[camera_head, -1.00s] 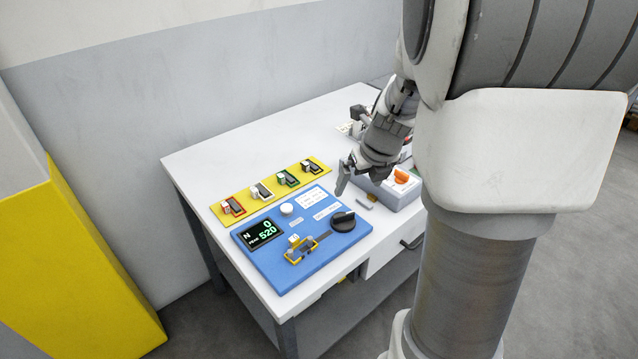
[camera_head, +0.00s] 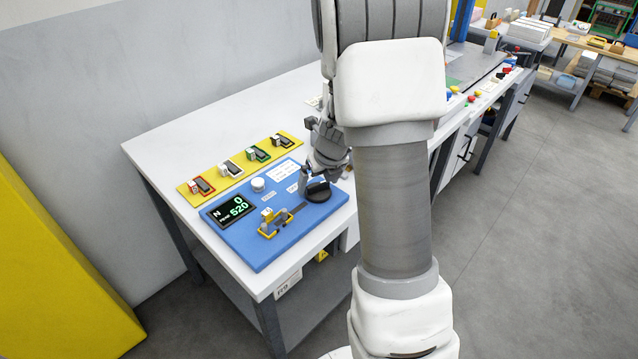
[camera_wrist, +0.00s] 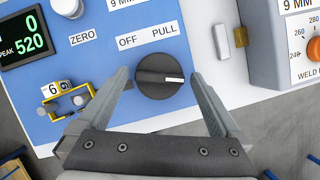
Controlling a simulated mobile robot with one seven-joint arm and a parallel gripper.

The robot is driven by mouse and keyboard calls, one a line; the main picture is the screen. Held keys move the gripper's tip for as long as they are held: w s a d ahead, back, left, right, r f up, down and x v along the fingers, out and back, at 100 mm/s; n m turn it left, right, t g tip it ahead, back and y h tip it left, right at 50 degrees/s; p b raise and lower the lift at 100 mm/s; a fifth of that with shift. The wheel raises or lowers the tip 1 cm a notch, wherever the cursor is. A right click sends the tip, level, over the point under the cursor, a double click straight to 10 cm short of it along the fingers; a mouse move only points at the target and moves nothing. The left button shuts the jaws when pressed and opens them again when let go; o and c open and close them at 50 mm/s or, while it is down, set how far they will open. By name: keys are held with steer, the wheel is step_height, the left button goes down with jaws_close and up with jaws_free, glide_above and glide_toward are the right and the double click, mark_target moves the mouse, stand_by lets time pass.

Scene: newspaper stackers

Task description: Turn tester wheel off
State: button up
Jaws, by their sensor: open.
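The tester wheel is a black round knob with a white pointer line (camera_wrist: 158,76), on the blue tester panel (camera_wrist: 75,110). In the wrist view its pointer aims right, toward the side under the PULL label; the OFF label is up and to its left. In the head view the knob (camera_head: 317,192) is partly covered by my gripper (camera_head: 318,183). In the wrist view my gripper (camera_wrist: 160,85) is open, with one finger on each side of the knob. Whether the fingers touch the knob cannot be told.
The panel also carries a display reading 0 and peak 520 (camera_head: 230,209), a white ZERO button (camera_head: 258,184) and a yellow clamp with a small tag (camera_head: 275,222). A yellow strip with several small holders (camera_head: 240,163) lies behind. A grey box with an orange dial (camera_wrist: 295,45) stands to the right.

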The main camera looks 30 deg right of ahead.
steer(key=c, duration=1.2)
steer(key=shift+c, duration=0.2)
